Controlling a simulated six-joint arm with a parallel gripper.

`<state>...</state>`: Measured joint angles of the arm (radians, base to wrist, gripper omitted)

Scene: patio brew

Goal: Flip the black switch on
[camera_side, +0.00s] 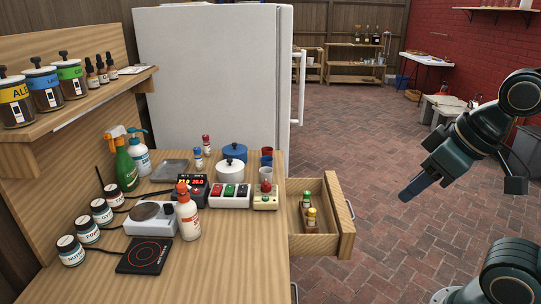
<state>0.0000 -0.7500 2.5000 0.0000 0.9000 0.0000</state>
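A white switch box (230,196) stands on the wooden table, with red, green and dark rockers in a row on top. A dark rocker (243,190) is at its right end; it is too small to tell which way it is tipped. My gripper (405,196) hangs in the air over the brick floor, right of the table and well apart from the switch box. Its fingers show side-on as one dark blue shape, so I cannot tell if they are open or shut. I see nothing held in it.
A black controller (192,191) with red digits, a white bottle (188,218) and a cream box with a red knob (265,201) crowd around the switch box. An open drawer (346,222) with small bottles juts out between table and gripper. A white fridge (208,75) stands behind.

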